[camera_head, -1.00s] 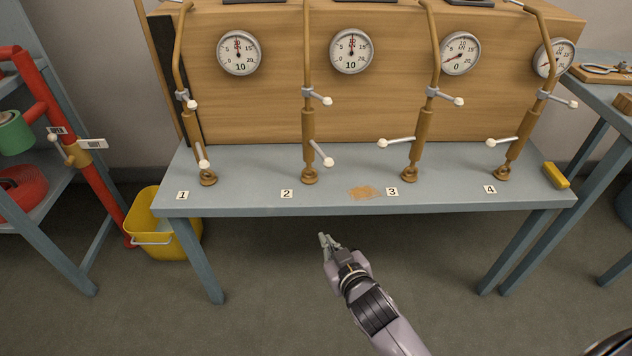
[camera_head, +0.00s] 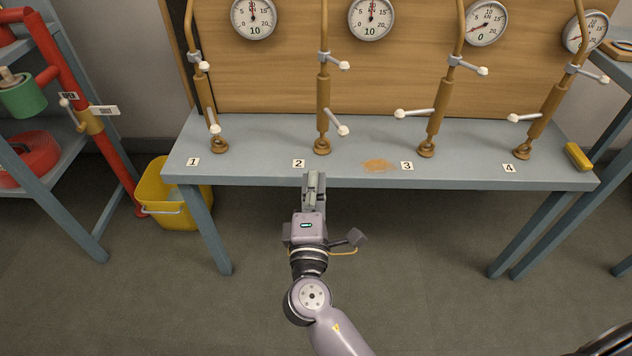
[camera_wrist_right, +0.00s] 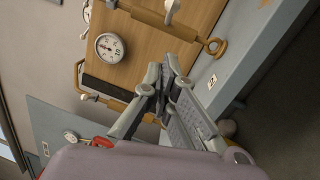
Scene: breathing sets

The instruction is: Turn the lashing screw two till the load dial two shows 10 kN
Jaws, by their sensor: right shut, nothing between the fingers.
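Lashing screw two (camera_head: 323,104) is a brown turnbuckle standing on the bench behind the label 2. One white-tipped handle (camera_head: 338,123) sticks out to its lower right, another (camera_head: 336,63) near its top. Load dial two (camera_head: 371,17) is on the wooden panel above and right of it; its needle points up and its number reads 10. My right gripper (camera_head: 314,178) is shut and empty at the bench's front edge, below label 2, apart from the screw. Its fingers also show in the right wrist view (camera_wrist_right: 164,88). My left gripper is not in view.
Screws one (camera_head: 207,100), three (camera_head: 440,105) and four (camera_head: 545,108) stand along the bench (camera_head: 260,170), their handles jutting out. A yellow block (camera_head: 578,156) lies at the bench's right end. A yellow bucket (camera_head: 170,200) stands on the floor at left.

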